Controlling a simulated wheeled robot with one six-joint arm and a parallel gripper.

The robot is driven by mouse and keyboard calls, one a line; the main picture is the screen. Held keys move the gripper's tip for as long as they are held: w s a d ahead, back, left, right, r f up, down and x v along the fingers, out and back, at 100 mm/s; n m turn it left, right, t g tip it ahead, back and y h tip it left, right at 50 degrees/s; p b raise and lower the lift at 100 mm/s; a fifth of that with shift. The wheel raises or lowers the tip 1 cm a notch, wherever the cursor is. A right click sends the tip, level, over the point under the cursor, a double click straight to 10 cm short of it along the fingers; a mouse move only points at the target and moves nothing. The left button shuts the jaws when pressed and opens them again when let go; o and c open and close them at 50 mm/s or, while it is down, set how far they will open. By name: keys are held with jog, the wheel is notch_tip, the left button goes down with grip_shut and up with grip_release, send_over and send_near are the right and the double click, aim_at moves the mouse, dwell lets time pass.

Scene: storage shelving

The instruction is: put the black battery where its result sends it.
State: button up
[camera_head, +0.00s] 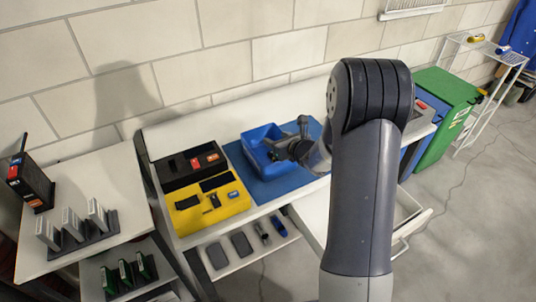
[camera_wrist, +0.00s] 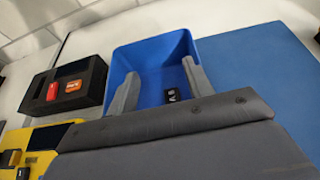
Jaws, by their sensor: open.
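My gripper (camera_head: 284,146) is low over a blue bin (camera_head: 252,134), its fingers apart. In the wrist view the open fingers (camera_wrist: 160,74) reach over the blue bin (camera_wrist: 153,52). A small black piece with white marks (camera_wrist: 172,95) lies in the bin between the fingers, near the right one. It looks like the black battery, but it is too small to be sure. The fingers do not appear to grip it. In the head view my gripper and arm hide part of the bin, and the piece cannot be made out.
A yellow device (camera_head: 206,206) with dark slots and a black box (camera_head: 187,165) with red and orange pieces stand left of the bin. The bin sits on a blue mat (camera_head: 272,188). A white drawer (camera_head: 407,215) is open. A green container (camera_head: 443,106) stands at right.

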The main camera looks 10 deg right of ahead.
jog(key=v, duration=1)
jog(key=x, duration=1.1)
jog(key=shift+s, duration=0.1)
notch_tip(320, 180, up, 5)
jog(key=p, duration=0.2)
jog(key=shift+s+p, duration=0.1)
jog(key=shift+p, duration=0.25)
